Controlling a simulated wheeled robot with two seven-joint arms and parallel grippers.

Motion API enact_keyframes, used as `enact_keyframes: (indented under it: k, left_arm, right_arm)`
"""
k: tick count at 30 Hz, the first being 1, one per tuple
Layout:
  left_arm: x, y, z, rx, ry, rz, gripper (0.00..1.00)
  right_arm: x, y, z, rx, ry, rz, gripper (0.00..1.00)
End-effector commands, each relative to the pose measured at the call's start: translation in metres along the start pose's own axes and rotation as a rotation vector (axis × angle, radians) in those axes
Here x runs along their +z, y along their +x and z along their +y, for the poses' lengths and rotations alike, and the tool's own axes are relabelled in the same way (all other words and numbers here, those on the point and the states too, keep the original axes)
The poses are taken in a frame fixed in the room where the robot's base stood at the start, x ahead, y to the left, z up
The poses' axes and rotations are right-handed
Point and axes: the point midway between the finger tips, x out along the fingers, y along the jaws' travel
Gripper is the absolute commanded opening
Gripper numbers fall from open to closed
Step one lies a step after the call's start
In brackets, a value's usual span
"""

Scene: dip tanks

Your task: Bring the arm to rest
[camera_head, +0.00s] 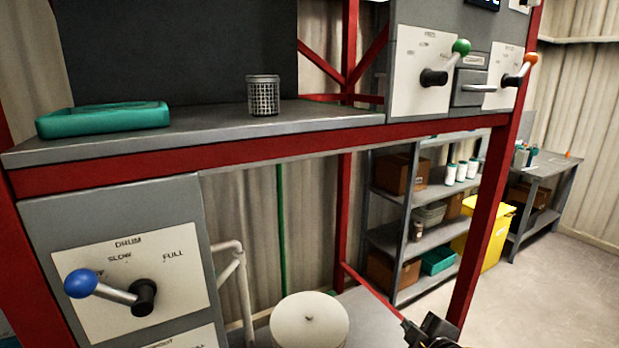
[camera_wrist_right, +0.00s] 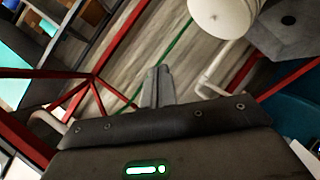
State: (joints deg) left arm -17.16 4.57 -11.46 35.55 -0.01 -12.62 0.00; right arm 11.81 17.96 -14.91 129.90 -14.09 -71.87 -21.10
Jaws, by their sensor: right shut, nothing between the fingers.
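My right gripper (camera_head: 412,328) shows at the bottom edge of the head view, dark and partly cut off, to the right of a round white drum top. In the right wrist view its fingers (camera_wrist_right: 157,86) are together with nothing between them. It appears to touch nothing, with the wall panels and a green pole behind the fingers. My left gripper is not in the head view.
A red frame carries a grey shelf (camera_head: 220,133) with a teal tray (camera_head: 103,119) and a mesh basket (camera_head: 263,97). A blue-knobbed lever (camera_head: 82,284) sits lower left. The white drum (camera_head: 309,322) stands near my right gripper. Open floor (camera_head: 545,290) lies to the right.

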Motion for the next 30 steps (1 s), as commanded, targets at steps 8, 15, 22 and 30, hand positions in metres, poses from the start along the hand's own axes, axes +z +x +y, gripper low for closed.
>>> enact_keyframes:
  k: [8, 15, 22, 30]
  left_arm:
    - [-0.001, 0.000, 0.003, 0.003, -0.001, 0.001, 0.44]
    - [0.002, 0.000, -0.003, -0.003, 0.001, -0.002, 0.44]
    - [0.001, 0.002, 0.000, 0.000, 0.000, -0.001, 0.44]
    - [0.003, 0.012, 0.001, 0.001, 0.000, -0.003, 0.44]
  right_arm:
    - [0.109, -0.079, -0.157, -0.259, 0.472, -0.361, 0.00]
    - [0.151, -0.144, -0.223, -0.352, 0.699, -0.588, 0.00]
    - [0.179, -0.192, -0.268, -0.402, 0.848, -0.766, 0.00]
    - [0.224, -0.136, -0.332, -0.420, 0.835, -0.788, 0.00]
